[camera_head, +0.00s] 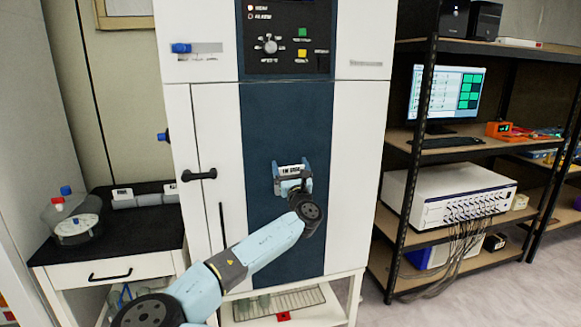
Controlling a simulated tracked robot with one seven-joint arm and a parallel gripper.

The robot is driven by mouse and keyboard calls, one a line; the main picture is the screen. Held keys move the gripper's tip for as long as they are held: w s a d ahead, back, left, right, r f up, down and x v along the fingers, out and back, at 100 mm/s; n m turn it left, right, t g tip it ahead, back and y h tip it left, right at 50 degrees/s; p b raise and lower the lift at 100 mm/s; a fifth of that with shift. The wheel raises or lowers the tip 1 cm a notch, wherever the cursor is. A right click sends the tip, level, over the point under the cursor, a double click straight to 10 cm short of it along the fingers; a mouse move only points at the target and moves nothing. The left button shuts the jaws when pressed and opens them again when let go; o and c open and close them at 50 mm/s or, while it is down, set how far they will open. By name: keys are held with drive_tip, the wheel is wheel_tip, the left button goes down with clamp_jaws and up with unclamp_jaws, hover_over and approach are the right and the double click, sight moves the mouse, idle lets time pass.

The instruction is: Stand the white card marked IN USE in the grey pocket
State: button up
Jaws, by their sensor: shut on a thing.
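The white card (291,170) with dark lettering, which looks like IN USE, is upright against the dark blue front panel of the white freeze dryer. The grey pocket (276,176) is on that panel at the same spot, and its side edge shows beside the card. My gripper (293,184) is just below the card's lettering and is shut on the card. My wrist and gripper hide the card's lower part and most of the pocket. I cannot tell how deep the card is in the pocket.
A black-topped side table (100,223) at left holds a grey holder (146,199) with white labels and a flask with coloured caps (72,225). A black door handle (199,175) juts out left of the panel. Shelving with a monitor (447,95) stands at right.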

drive_tip(key=shift+w+f, duration=0.35)
drive_tip(key=shift+f, duration=0.55)
drive_tip(key=o, duration=0.9)
drive_tip(key=shift+f, duration=0.1)
drive_tip(key=shift+s+f, duration=0.25)
drive_tip(key=shift+f, duration=0.05)
drive_tip(key=shift+f, duration=0.1)
drive_tip(key=shift+s, duration=0.15)
drive_tip(key=shift+r+v, duration=0.15)
drive_tip(key=shift+v, duration=1.2)
drive_tip(key=shift+r+v, duration=0.15)
drive_tip(key=shift+v, duration=1.2)
